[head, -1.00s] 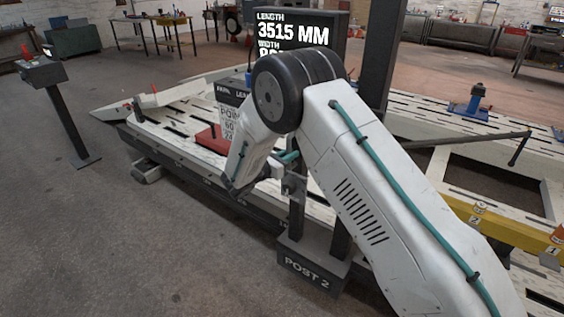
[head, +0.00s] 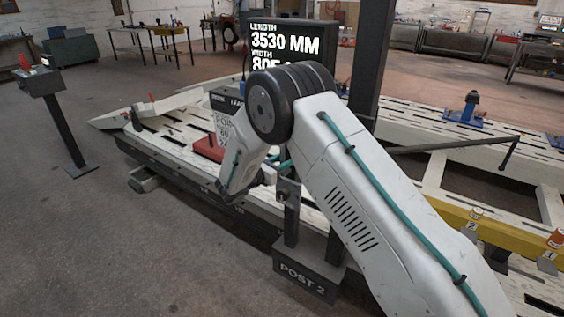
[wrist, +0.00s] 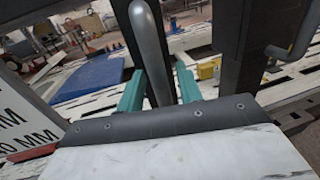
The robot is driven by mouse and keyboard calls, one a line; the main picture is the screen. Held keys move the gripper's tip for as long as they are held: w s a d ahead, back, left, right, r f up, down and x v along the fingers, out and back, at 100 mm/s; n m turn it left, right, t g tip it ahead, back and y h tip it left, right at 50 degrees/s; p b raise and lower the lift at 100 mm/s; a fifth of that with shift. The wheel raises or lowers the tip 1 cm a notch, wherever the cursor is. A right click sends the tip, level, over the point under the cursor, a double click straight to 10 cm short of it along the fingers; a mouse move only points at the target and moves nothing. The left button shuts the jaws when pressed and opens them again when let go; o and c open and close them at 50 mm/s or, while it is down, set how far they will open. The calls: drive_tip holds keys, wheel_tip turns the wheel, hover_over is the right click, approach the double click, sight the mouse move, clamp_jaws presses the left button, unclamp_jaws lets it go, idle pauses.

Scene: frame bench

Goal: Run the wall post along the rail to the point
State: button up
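The wall post is a dark upright (head: 372,60) on a base (head: 308,277) lettered "POST 2", beside the long slotted bench (head: 180,165). In the wrist view, the post (wrist: 238,45) stands just right of a grey bar handle (wrist: 150,50). My gripper (wrist: 160,88) has its teal fingers on either side of this handle, seemingly closed against it. In the head view, my arm hides the fingers and part of the post. A dark display (head: 290,40) reads length 3530 mm; its width line is partly covered.
A red block (head: 209,146) lies on the bench near a printed sheet (head: 223,128). A yellow beam (head: 455,213) with numbered marks runs at right. A pedestal (head: 58,110) stands far left.

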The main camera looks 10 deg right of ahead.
drive_tip(key=v, duration=0.8)
drive_tip(key=shift+d, duration=0.1)
drive_tip(key=s+d+m+g+y, duration=0.2)
drive_tip(key=s+d+m+g, duration=0.5)
drive_tip(key=s, duration=0.4)
drive_tip(key=s+d+r+m+y, duration=0.3)
drive_tip(key=s+r, duration=0.4)
drive_tip(key=s, duration=0.5)
drive_tip(key=s+d+r+m+y, duration=0.2)
drive_tip(key=s+r+m+y, duration=0.4)
drive_tip(key=s, duration=0.5)
drive_tip(key=s+d+r+m+y, duration=0.3)
drive_tip(key=s+r+m, duration=0.4)
drive_tip(key=s, duration=0.5)
drive_tip(key=shift+s+d+r+m+g+y, duration=0.3)
drive_tip(key=shift+d+r+m+g+y, duration=0.1)
drive_tip(key=shift+m+y, duration=0.25)
